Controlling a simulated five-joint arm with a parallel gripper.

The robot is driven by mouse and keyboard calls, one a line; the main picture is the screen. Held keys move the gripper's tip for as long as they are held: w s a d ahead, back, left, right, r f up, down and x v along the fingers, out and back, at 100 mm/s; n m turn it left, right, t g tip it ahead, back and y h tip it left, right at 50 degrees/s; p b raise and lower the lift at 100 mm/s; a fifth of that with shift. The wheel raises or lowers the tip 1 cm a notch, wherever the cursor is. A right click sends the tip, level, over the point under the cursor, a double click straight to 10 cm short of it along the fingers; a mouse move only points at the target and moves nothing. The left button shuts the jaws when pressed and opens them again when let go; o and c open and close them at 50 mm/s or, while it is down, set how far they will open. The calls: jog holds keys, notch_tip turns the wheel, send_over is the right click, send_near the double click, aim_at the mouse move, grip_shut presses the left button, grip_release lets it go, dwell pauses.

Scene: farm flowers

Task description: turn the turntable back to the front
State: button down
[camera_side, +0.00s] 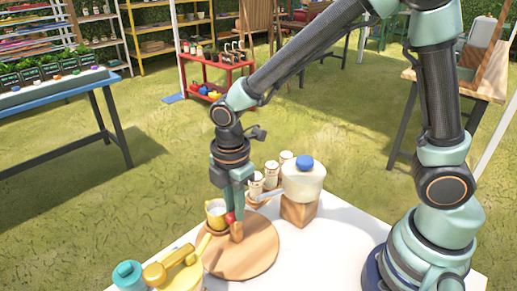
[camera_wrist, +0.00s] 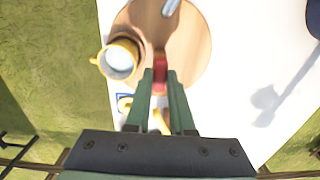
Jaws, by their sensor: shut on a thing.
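The turntable (camera_side: 255,254) is a round wooden disc on the white table, below my gripper in the side view. It also shows at the top of the wrist view (camera_wrist: 192,58). A short wooden post with a red knob (camera_wrist: 160,66) stands on the disc. My gripper (camera_side: 231,212) points down with its fingers shut on the red knob, and the fingers hide part of it. A yellow mug (camera_side: 215,217) with pale contents stands on the disc beside the post, left of my fingers in both views. Its handle points left in the wrist view (camera_wrist: 120,62).
A white dispenser (camera_side: 303,183) with a blue lid stands on a wooden block, its spout reaching over the disc. White canisters (camera_side: 271,174) stand behind. A yellow watering can (camera_side: 178,273) and a teal jar (camera_side: 128,276) stand at the front left. The right side of the table (camera_side: 330,260) is clear.

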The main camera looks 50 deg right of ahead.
jog(key=shift+r, duration=0.15)
jog(key=c, duration=0.8)
grip_release()
notch_tip(320, 180, up, 12)
